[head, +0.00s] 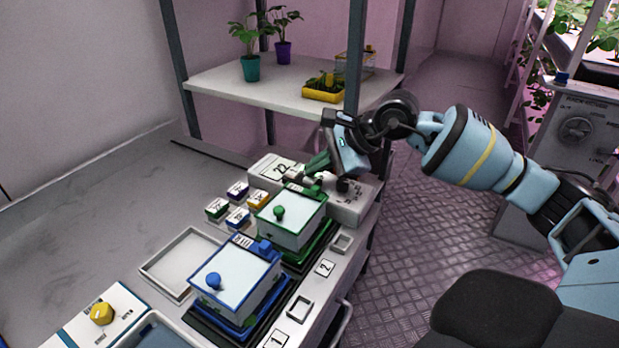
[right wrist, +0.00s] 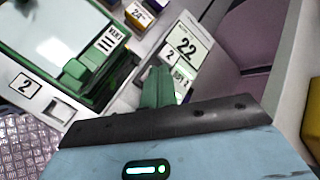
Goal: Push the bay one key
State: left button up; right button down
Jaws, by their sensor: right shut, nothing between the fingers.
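The bay one key is a small square frame (head: 299,308) on the bench's front strip, beside the label "1" (head: 275,340) and in front of the blue-trimmed box (head: 236,275). A like square key (head: 341,243) sits by the label "2" (head: 325,268), in front of the green-trimmed box (head: 293,218); it also shows in the right wrist view (right wrist: 60,108). My right gripper (head: 316,165) is shut and empty, over the grey unit marked "22" behind the green-trimmed box, well away from the bay one key. Its green fingers (right wrist: 157,85) show in the right wrist view. My left gripper is out of view.
The grey unit (head: 263,159) stands at the bench's far end. Several small labelled blocks (head: 238,189) and an empty tray (head: 165,283) lie left of the boxes. A yellow knob (head: 102,313) is at lower left. A shelf (head: 230,86) with plants stands behind.

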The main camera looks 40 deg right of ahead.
aim_at(316, 178)
jog(key=shift+f, duration=0.15)
dwell(0.6)
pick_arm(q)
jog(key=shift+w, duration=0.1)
pick_arm(e)
jog(key=shift+r+p, duration=0.3)
jog(key=shift+r, duration=0.4)
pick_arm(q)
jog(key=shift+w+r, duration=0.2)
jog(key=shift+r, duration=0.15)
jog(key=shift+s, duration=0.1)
